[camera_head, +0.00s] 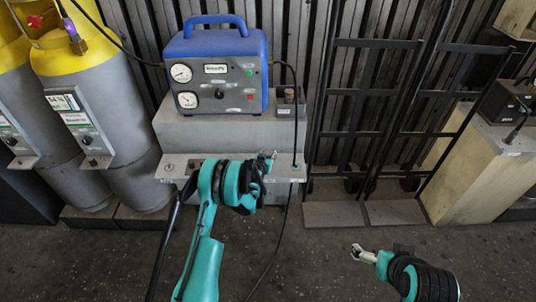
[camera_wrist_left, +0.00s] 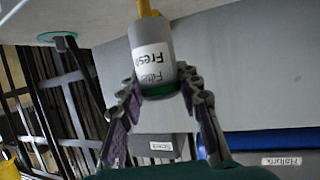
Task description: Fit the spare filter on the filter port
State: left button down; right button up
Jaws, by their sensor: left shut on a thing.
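The spare filter (camera_wrist_left: 151,62) is a grey cylinder with a white label reading "Fresh Filter", a green band at one end and a yellow piece at the other. My left gripper (camera_wrist_left: 160,88) is shut on it near the green band. In the head view my left gripper (camera_head: 266,162) is over the grey shelf (camera_head: 225,164) in front of the blue unit; the filter is hardly visible there. I cannot make out the filter port for sure. My right gripper (camera_head: 363,254) is low at right, above the floor, apart from the filter; its finger opening is unclear.
The blue unit (camera_head: 217,68) with gauges stands on a grey block. Yellow-topped grey cylinders (camera_head: 98,105) stand at left. Black hand trucks (camera_head: 365,110) lean at the back right, beside a pale wooden box (camera_head: 490,165). A black cable hangs by the shelf. Floor at front centre is free.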

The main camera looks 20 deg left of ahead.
pick_arm(q)
jog(key=shift+f, duration=1.2)
jog(key=c, duration=1)
grip_release()
jog(key=v, duration=0.7)
jog(key=shift+s+r, duration=0.15)
jog(key=shift+s, duration=0.1)
